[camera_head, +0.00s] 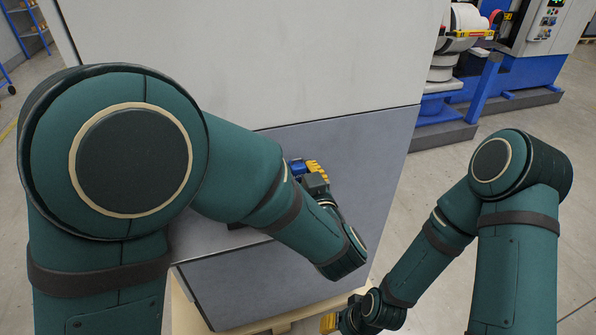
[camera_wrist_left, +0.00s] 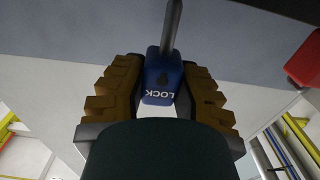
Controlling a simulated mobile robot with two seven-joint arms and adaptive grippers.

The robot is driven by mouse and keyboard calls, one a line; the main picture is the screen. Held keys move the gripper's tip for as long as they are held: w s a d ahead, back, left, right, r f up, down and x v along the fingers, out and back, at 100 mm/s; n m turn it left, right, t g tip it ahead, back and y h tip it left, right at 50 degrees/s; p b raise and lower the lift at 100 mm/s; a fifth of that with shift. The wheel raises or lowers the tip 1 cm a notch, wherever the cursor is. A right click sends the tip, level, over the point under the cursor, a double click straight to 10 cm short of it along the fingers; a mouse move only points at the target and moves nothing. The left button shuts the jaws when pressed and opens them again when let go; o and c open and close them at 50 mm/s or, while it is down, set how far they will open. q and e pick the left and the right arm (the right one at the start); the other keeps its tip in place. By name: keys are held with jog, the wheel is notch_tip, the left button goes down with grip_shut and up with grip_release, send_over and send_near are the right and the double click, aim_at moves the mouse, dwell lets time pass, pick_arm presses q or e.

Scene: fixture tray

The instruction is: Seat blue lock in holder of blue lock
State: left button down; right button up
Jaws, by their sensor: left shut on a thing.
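The blue lock (camera_wrist_left: 162,82) shows in the left wrist view between the two ochre fingers of my left gripper (camera_wrist_left: 164,70), with "LOCK" in white letters on it. My left gripper is shut on it. A dark grey rod (camera_wrist_left: 172,25) runs from the lock to the top edge; I cannot tell whether it belongs to the lock. In the head view the lock (camera_head: 296,169) is a small blue patch beside my left gripper (camera_head: 307,171). I cannot make out the holder. My right gripper (camera_head: 329,322) shows only in part at the bottom edge, its jaws unclear.
A small dark piece (camera_head: 236,226) is partly hidden by my left arm. A red object (camera_wrist_left: 305,62) is at the right of the wrist view.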

pick_arm(q)
jog(key=shift+f+b, duration=0.75)
jog(key=shift+f, duration=0.25)
jog(key=shift+f+b, duration=0.3)
jog(key=shift+f, duration=0.8)
jog(key=c, duration=0.8)
grip_release()
jog(key=shift+o, duration=0.2)
jog(key=v, duration=1.2)
